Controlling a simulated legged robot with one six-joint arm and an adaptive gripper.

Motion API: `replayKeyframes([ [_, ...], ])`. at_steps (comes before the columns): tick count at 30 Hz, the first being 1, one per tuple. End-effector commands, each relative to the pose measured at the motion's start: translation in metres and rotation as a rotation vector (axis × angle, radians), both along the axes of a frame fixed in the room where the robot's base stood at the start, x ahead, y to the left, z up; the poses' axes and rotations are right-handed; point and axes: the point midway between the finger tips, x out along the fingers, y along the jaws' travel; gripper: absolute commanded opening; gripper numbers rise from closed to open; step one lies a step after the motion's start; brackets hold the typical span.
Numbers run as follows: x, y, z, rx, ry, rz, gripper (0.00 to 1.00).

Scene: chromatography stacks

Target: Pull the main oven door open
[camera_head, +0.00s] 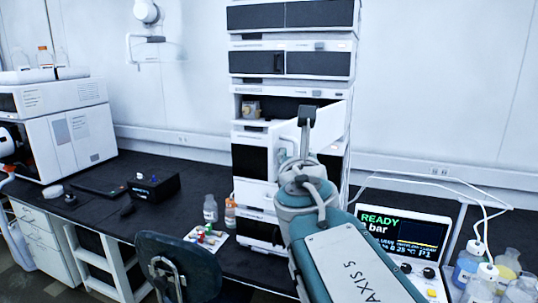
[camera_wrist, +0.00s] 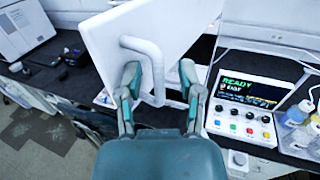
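The oven door is a white panel (camera_wrist: 180,28) with a white tubular handle (camera_wrist: 157,75) in the wrist view. In the head view the door (camera_head: 334,120) stands swung out from the middle of the instrument stack, beside an open dark compartment (camera_head: 285,106). My gripper (camera_wrist: 160,72) is open, with its two fingers apart on either side of the handle's bar. I see gaps between the bar and both fingers; contact is not visible. In the head view my gripper (camera_head: 306,118) is in front of the door, and my arm hides part of the lower stack.
A control box with a lit screen (camera_head: 405,235) stands right of the stack, with several bottles (camera_head: 485,272) beyond it. Small bottles (camera_head: 210,209) and a tray of vials (camera_head: 206,238) sit left. A chair (camera_head: 178,265) stands in front of the bench.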

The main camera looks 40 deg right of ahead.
Motion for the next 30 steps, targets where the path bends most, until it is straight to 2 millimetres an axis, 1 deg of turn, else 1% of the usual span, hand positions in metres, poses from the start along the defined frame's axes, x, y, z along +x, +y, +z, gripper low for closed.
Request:
replayKeyframes([
  [6, -0.001, 0.001, 0.0, 0.0, 0.0, 0.0, 0.48],
  [11, -0.008, 0.007, 0.001, -0.001, -0.003, 0.0, 0.48],
  [20, -0.036, 0.029, 0.001, -0.001, -0.004, 0.001, 0.48],
  [30, -0.079, 0.062, 0.0, -0.001, -0.004, 0.006, 0.48],
])
